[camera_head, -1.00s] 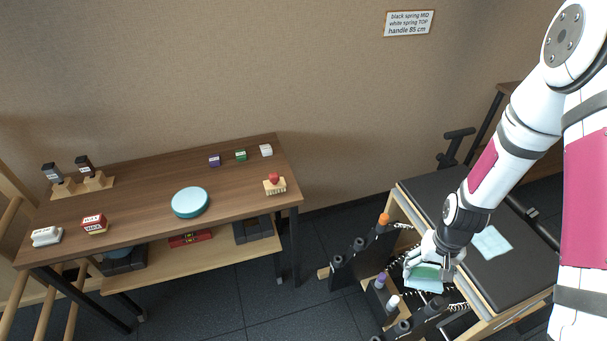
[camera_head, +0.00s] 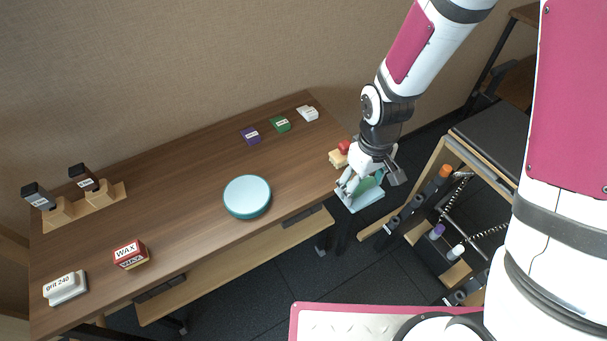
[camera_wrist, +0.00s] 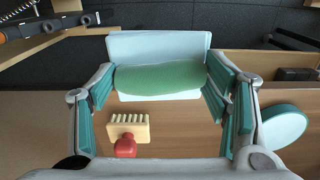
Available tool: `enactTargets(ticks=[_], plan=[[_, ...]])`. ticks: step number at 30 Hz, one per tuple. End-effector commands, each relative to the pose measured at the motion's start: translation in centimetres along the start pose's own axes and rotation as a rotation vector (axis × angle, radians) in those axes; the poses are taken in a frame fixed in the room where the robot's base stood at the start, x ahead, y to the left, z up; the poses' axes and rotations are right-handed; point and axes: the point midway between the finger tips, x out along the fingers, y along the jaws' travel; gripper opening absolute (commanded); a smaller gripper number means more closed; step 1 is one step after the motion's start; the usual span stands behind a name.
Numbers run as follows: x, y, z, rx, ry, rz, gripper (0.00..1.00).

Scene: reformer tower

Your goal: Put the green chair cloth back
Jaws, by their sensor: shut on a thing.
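My gripper (camera_head: 366,178) is shut on the green chair cloth (camera_head: 361,200), a folded green roll with a flat pale-blue sheet beneath or beyond it. My gripper holds it at the right end of the wooden table, near the corner and close to the red-knobbed brush. In the wrist view the green roll (camera_wrist: 160,79) lies between the two teal-padded fingers (camera_wrist: 160,85), with the pale-blue part behind it. I cannot tell whether the cloth touches the table edge. The black chair seat (camera_head: 492,135) is partly hidden behind my arm.
The table (camera_head: 190,185) bears a teal disc (camera_head: 247,196), a red WAX block (camera_head: 130,254), a grit block (camera_head: 65,288), several small coloured blocks near the wall, and a brush (camera_head: 339,155). Dark posts and springs (camera_head: 440,220) stand right of it. The middle of the tabletop is largely clear.

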Motion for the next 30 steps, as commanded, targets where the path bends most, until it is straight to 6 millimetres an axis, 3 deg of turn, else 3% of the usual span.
enactTargets(ticks=[5,15,21,30], plan=[[0.2,-1.4,-2.5,-0.022,0.001,0.001,0.47],[1.0,-4.8,-10.0,-0.019,0.001,0.001,0.47],[1.3,-6.3,-13.4,-0.016,0.001,0.002,0.47],[2.5,-6.8,-14.4,-0.013,-0.003,0.001,0.47]])
